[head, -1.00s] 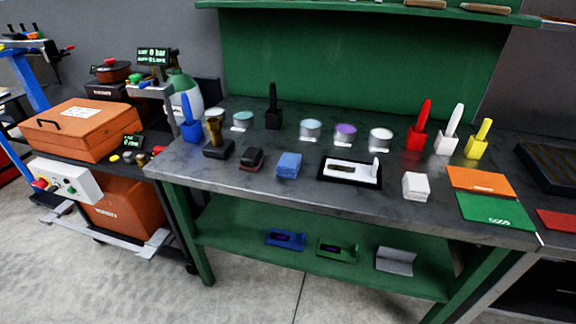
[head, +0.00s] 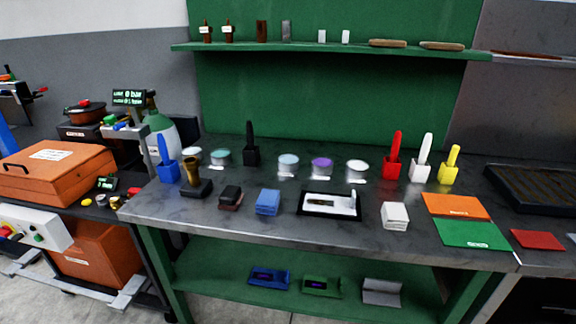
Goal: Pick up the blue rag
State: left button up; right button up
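The blue rag (head: 268,201) is a small folded stack lying on the dark grey bench top (head: 235,226), near its front edge. It sits between a dark block with a reddish base (head: 230,197) and a black-framed tray (head: 309,208). Nothing covers the rag. Neither of my grippers shows in the head view.
A white folded cloth (head: 395,215) lies right of the tray. Behind stand several tubs, including a purple-topped one (head: 321,167), and a black brush holder (head: 251,150). Orange (head: 455,206) and green (head: 470,234) mats lie at right. The front edge by the rag is clear.

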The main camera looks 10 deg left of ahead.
aim_at(268, 200)
jog(key=z, duration=3.4)
jog(key=k, duration=2.25)
jog(key=u, duration=2.2)
